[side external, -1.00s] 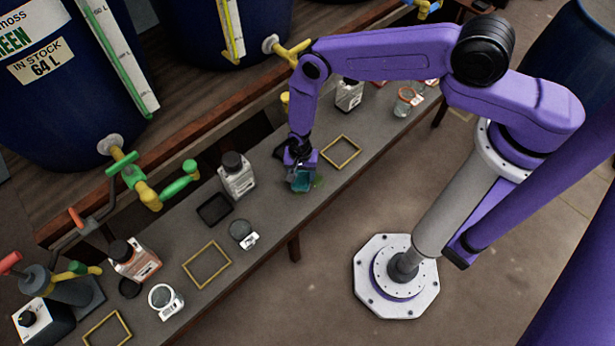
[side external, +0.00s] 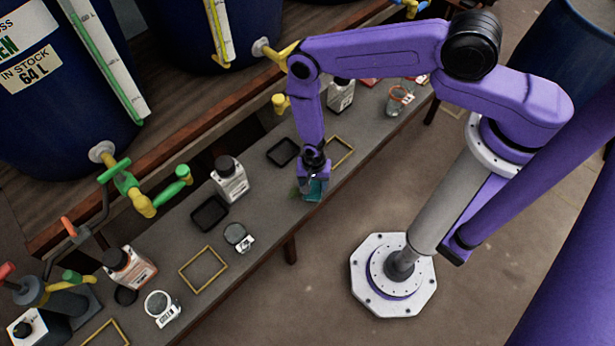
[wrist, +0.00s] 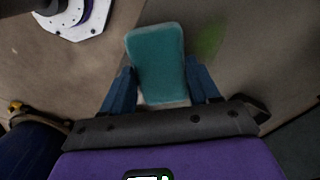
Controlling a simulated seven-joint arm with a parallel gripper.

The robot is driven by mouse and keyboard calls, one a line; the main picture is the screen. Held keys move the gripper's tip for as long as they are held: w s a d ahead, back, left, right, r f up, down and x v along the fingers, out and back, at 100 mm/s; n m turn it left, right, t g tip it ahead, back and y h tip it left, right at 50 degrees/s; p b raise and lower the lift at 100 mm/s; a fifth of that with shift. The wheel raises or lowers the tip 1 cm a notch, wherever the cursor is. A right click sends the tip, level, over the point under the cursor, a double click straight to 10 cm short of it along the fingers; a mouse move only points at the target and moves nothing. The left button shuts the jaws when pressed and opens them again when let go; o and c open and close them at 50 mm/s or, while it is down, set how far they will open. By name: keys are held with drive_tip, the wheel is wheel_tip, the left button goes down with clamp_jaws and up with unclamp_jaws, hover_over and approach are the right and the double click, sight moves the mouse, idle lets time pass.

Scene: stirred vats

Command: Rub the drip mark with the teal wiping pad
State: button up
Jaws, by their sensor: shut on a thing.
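My gripper (side external: 313,178) is shut on the teal wiping pad (side external: 317,189), low over the grey bench near its front edge. In the wrist view the teal pad (wrist: 157,58) sits between the two blue fingers and sticks out beyond them. The drip mark (wrist: 208,40) is a faint green smear just right of the pad in the wrist view. In the side view a bit of the green mark (side external: 296,190) shows left of the pad; the pad or gripper may hide some of it. I cannot tell whether the pad touches the bench top.
A yellow frame (side external: 349,153) lies just behind my gripper, and black trays (side external: 283,151) (side external: 210,213) lie to the left. A glass jar (side external: 399,101) stands at the far right.

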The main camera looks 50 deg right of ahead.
drive_tip(key=shift+s, duration=1.15)
drive_tip(key=shift+w+r, duration=0.2)
drive_tip(key=shift+r, duration=0.4)
drive_tip(key=shift+w+r, duration=0.2)
drive_tip(key=shift+r, duration=3.25)
